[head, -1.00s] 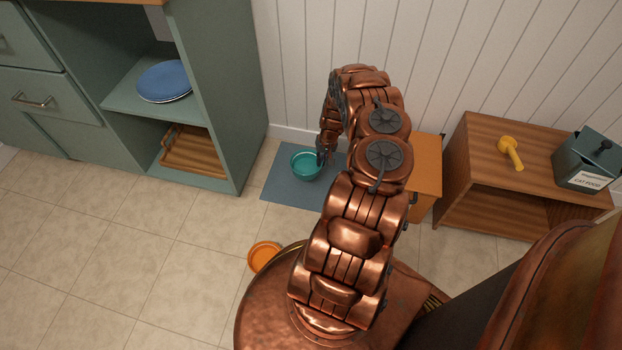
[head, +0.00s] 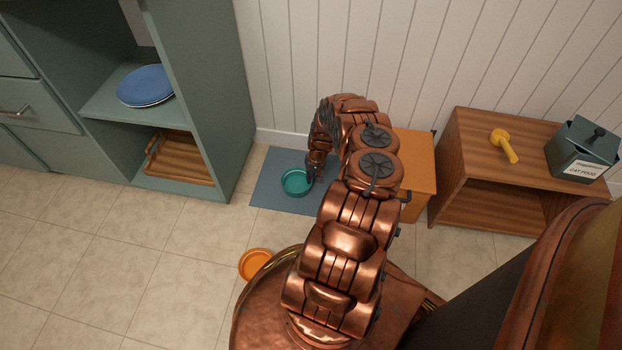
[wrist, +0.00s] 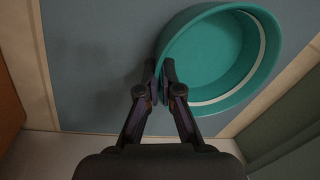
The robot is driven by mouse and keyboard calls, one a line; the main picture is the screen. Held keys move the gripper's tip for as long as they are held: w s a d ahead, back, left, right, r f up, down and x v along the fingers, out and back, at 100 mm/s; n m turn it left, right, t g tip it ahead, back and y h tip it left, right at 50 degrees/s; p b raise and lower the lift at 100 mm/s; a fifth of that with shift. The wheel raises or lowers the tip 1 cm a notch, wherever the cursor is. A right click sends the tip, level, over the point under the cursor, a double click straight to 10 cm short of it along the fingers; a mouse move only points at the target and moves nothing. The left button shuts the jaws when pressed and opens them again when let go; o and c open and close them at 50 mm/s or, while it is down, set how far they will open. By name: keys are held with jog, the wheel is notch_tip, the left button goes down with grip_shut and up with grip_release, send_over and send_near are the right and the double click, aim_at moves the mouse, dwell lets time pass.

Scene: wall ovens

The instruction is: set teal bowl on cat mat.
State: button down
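The teal bowl (head: 296,183) is upright over the blue-grey cat mat (head: 265,197) on the floor by the wall. Whether its base touches the mat I cannot tell. In the wrist view the bowl (wrist: 215,55) fills the upper right, above the mat (wrist: 85,60). My gripper (wrist: 160,80) is closed on the near-left part of its rim, one finger on each side of the wall. In the head view my gripper (head: 315,176) is at the bowl's right side, pointing down, and my arm hides the mat's right part.
A green cabinet (head: 205,100) with a blue plate (head: 146,85) and wooden tray (head: 180,158) stands left of the mat. An orange box (head: 415,160) and wooden shelf (head: 490,170) are to the right. An orange bowl (head: 256,264) lies on the floor near my base.

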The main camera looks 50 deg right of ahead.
jog(key=c, duration=1.3)
grip_release()
jog(key=shift+f, duration=0.1)
